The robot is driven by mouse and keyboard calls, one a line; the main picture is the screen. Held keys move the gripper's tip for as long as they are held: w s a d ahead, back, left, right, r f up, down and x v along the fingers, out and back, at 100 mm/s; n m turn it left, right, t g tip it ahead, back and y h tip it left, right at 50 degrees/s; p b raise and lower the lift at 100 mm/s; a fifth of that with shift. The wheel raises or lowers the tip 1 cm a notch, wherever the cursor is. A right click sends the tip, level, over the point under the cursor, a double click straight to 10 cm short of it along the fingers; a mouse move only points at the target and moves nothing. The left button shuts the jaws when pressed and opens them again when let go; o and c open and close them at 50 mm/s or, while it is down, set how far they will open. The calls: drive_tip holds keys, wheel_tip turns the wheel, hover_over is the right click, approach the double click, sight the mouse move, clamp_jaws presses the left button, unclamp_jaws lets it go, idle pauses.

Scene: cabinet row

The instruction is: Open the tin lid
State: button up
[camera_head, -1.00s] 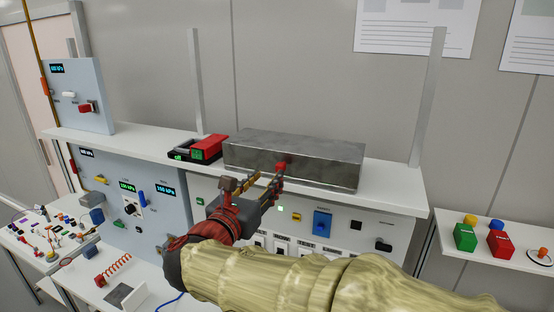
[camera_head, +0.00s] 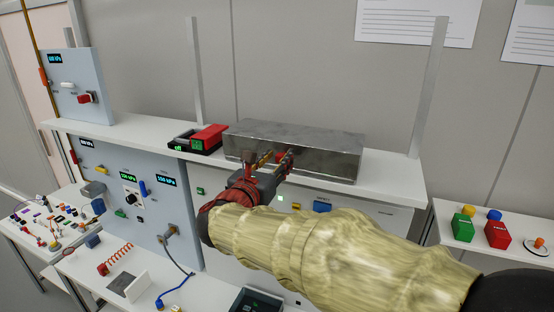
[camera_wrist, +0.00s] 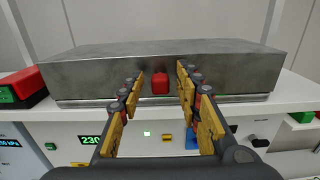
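The tin (camera_head: 318,148) is a long grey metal box on the white shelf, its top closed. In the wrist view the tin (camera_wrist: 100,75) fills the upper middle. A small red tab (camera_wrist: 160,83) sits on its front face. My gripper (camera_wrist: 158,88) is open, with one yellow-padded finger on each side of the red tab and a gap on both sides. In the head view my gripper (camera_head: 271,160) is in front of the tin's front face, and the tab is mostly hidden by the fingers.
A black and red device (camera_head: 208,137) stands just left of the tin on the shelf (camera_head: 385,190). An upright post (camera_head: 428,90) rises at the right. Panels with switches lie below the shelf. Red and green blocks (camera_head: 497,234) stand on the right table.

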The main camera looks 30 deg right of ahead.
clamp_jaws()
idle(0.7)
